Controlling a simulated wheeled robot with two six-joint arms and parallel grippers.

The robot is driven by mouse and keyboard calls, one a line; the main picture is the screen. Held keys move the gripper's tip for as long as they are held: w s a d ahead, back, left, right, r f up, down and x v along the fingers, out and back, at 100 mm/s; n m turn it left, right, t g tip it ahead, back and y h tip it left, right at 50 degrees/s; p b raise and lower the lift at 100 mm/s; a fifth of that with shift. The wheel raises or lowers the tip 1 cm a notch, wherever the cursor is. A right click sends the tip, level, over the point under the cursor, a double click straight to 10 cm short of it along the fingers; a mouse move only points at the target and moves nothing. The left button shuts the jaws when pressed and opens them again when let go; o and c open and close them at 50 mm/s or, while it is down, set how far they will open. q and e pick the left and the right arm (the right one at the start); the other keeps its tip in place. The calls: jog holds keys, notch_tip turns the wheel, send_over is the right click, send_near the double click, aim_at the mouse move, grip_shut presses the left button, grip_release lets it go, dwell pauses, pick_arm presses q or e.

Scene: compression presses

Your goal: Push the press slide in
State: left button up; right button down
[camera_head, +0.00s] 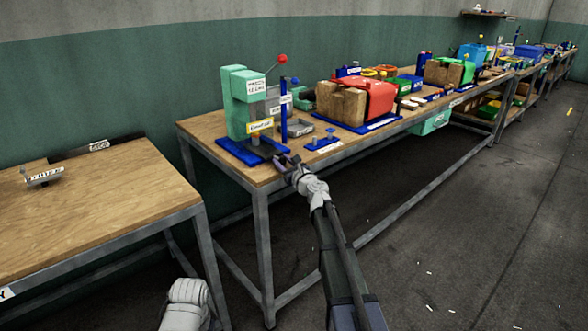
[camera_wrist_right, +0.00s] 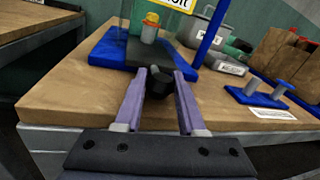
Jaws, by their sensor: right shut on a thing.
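The green press (camera_head: 238,100) stands on a blue base (camera_head: 235,150) at the near left corner of the long workbench. In the right wrist view its dark slide (camera_wrist_right: 150,52) lies on the blue base (camera_wrist_right: 110,50) and reaches toward me. A small grey piece with a yellow and orange top (camera_wrist_right: 150,28) stands on the slide. My right gripper (camera_head: 287,160) is at the bench's front edge, before the press. Its purple fingers (camera_wrist_right: 160,78) are shut around the slide's black knob (camera_wrist_right: 159,84).
A grey tray (camera_head: 300,127) and a small blue stand with pegs (camera_head: 323,140) sit right of the press. A red-and-brown box (camera_head: 370,100) stands beyond them. A separate wooden table (camera_head: 90,200) is at left, with a gap between. The floor at right is open.

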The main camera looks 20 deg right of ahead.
jog(key=shift+w+a, duration=0.15)
jog(key=shift+w, duration=0.45)
jog(key=c, duration=0.5)
grip_release()
jog(key=shift+w, duration=0.1)
jog(key=shift+a, duration=0.1)
jog(key=s, duration=0.5)
jog(key=s+d, duration=0.1)
jog(key=s, duration=0.2)
jog(key=shift+d, duration=0.1)
jog(key=shift+w, duration=0.1)
